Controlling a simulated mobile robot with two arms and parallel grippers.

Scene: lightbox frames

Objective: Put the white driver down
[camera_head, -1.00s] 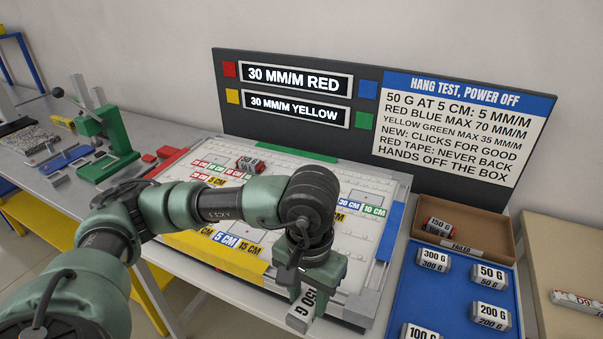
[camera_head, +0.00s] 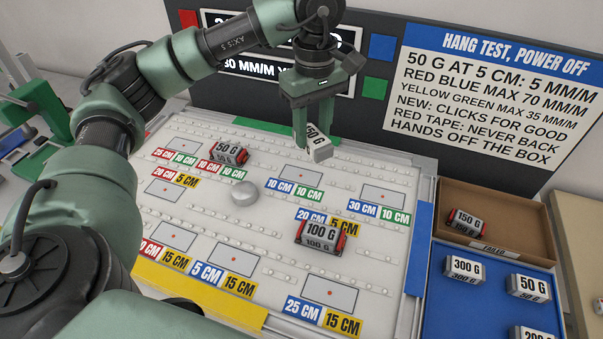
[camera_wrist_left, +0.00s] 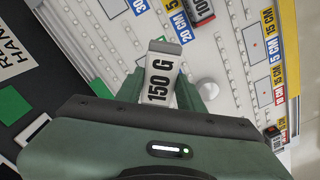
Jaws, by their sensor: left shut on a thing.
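The white driver (camera_head: 320,152) is a white-grey block marked 150 G, with no red ends showing. My left gripper (camera_head: 312,138) is shut on it and holds it tilted, over the back part of the white board (camera_head: 350,165); how high above it I cannot tell exactly. The left wrist view shows the same driver (camera_wrist_left: 161,78) between the green fingers (camera_wrist_left: 165,92), its label facing the camera. My right gripper is not in view.
On the board sit red-ended blocks marked 50 G (camera_head: 229,153) and 100 G (camera_head: 320,236), and a round white knob (camera_head: 244,193). Several outlined pads, such as one at front (camera_head: 330,292), are bare. A brown tray (camera_head: 520,212) and blue tray (camera_head: 445,310) with blocks lie right.

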